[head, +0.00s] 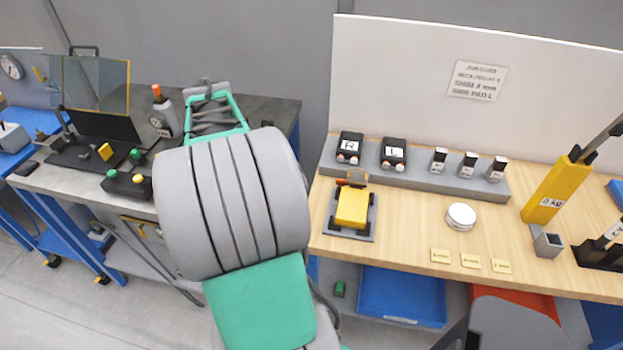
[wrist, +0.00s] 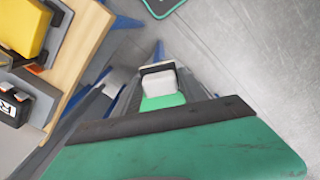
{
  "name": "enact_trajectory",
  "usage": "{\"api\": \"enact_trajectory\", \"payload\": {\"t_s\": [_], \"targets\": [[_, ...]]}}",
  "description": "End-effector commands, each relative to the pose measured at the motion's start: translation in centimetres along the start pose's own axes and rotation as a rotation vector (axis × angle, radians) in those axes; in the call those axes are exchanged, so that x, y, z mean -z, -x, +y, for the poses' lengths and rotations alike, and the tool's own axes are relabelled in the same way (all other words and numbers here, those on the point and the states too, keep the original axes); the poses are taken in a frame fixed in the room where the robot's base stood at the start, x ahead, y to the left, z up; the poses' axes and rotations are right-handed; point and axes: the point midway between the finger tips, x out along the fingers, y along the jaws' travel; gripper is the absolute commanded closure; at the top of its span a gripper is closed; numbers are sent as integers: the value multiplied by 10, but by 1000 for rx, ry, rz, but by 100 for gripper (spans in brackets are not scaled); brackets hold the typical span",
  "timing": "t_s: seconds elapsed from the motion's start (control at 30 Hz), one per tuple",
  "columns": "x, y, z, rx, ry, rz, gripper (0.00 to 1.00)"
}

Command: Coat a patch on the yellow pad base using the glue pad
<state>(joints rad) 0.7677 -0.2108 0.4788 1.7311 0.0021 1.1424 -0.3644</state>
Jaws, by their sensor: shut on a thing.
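A yellow block (head: 352,207) with dark corner pieces sits on a grey plate (head: 337,232) at the left end of the wooden bench. It also shows at the upper left of the wrist view (wrist: 28,24). I take it for the yellow pad base; no coated patch can be made out on it. My gripper (wrist: 158,68) is shut on a small white and green piece (wrist: 160,84), which looks like the glue pad. It is held over the floor beside the bench, apart from the yellow block.
A grey rack (head: 430,181) with black blocks marked R and L stands behind the yellow block. A round white tin (head: 460,216), pale yellow cards (head: 470,261) and a yellow lever stand (head: 555,190) are farther right. A dark-topped bench (head: 265,105) is at the left.

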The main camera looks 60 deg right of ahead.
Motion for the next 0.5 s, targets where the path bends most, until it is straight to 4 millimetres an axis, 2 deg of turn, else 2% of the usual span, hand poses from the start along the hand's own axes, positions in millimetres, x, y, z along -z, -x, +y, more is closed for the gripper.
{"api": "enact_trajectory", "payload": {"t_s": [0.03,0.1,0.17,0.2,0.33,0.4,0.5], "targets": [[-13,5,35,0,-58,-1,83],[-34,6,78,1,-121,-1,83],[-56,8,112,0,-174,0,83],[-72,9,134,1,-209,-1,83],[-125,11,187,1,-303,0,83],[-148,11,205,1,-339,-1,83],[-170,11,220,1,-371,0,83]]}}
